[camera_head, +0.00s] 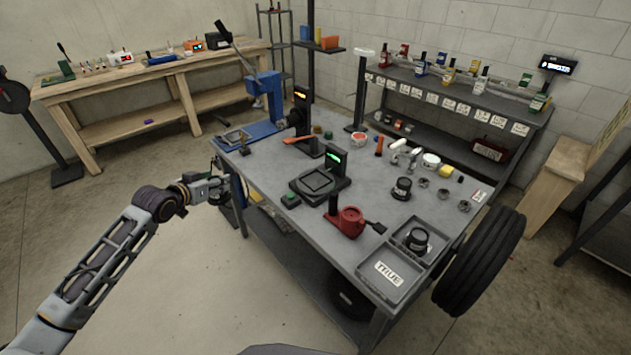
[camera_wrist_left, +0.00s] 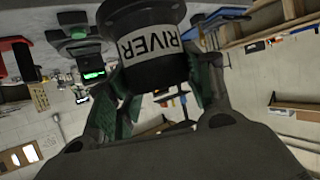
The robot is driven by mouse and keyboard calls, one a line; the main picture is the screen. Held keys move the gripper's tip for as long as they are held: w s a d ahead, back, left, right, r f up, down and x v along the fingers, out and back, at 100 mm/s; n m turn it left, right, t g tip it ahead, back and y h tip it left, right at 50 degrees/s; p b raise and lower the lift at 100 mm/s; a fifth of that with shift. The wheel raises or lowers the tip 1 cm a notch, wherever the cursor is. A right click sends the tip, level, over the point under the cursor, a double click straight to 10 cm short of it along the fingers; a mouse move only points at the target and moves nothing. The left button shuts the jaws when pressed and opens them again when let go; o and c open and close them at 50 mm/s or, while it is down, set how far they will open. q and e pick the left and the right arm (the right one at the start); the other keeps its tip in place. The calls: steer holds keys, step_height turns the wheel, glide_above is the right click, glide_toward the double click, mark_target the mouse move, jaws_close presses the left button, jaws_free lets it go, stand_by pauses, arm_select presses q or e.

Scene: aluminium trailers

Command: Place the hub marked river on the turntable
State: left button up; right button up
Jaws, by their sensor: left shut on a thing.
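The black hub marked RIVER (camera_wrist_left: 145,45) is held in my left gripper, large in the left wrist view. Its white label reads upside down there. The green-padded fingers are closed on either side of it. In the head view my left gripper (camera_head: 217,189) is off the left edge of the workbench; the hub is hard to make out there. A dark low platform (camera_head: 318,183) with a green-lit display post stands on the bench; I cannot tell for sure whether it is the turntable. The gripper is left of it and apart. My right gripper is not in view.
The grey workbench (camera_head: 261,173) also carries a red tool (camera_head: 350,221), another black hub (camera_head: 402,188), a tray (camera_head: 436,254) holding a hub and a labelled tray (camera_head: 366,270). A blue press (camera_head: 266,95) stands at the far left corner. A tyre (camera_head: 480,262) is at the right.

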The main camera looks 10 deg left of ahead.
arm_select(q)
steer(key=w+a+r, duration=0.2)
steer(key=a, duration=1)
steer(key=shift+p, duration=0.35)
steer(key=shift+d, duration=0.1)
